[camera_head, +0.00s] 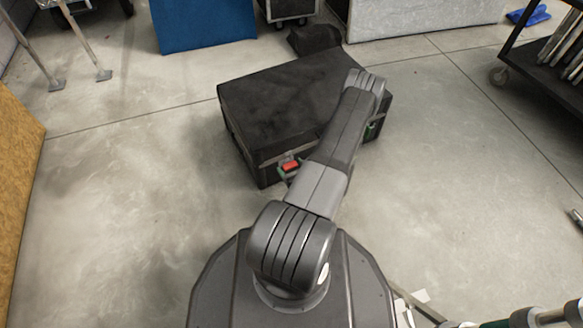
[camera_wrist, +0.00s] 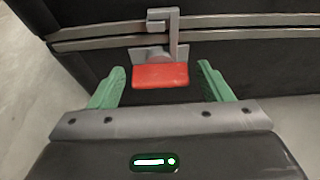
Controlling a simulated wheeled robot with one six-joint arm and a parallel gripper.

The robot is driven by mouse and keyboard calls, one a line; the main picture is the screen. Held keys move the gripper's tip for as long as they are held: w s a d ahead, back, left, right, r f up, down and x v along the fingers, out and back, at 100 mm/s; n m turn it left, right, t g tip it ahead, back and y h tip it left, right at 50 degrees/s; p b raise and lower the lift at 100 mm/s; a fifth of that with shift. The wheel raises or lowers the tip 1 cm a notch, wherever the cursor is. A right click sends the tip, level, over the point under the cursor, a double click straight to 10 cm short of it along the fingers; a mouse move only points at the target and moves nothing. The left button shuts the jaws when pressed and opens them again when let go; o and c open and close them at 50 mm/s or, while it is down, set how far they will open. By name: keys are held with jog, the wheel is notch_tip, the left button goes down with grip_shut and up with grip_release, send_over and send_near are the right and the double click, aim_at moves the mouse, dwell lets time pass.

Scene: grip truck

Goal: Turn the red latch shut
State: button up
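A black case (camera_head: 280,105) with a flat lid stands on the floor. The red latch (camera_head: 290,165) is on its near side, at the left edge of my arm. In the wrist view, the latch's red handle (camera_wrist: 160,77) lies crosswise under a grey metal hook (camera_wrist: 163,35) that reaches up across the metal seam strips. My gripper (camera_wrist: 160,70) is open, its green fingers to the left and right of the red handle, with a gap on each side. In the head view my arm hides most of my gripper; a bit of green shows beside the latch.
A small green part (camera_head: 372,129) shows on the case right of my arm; I cannot tell what it is. A blue panel (camera_head: 203,22) and a dark lump (camera_head: 314,39) lie behind the case. A wheeled rack (camera_head: 535,85) stands at right.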

notch_tip(320, 180, up, 10)
jog(key=p, duration=0.4)
dwell(0.3)
notch_tip(320, 180, down, 10)
jog(key=b, duration=0.4)
jog(key=shift+f, duration=0.25)
jog(key=shift+r, duration=0.25)
dwell(0.3)
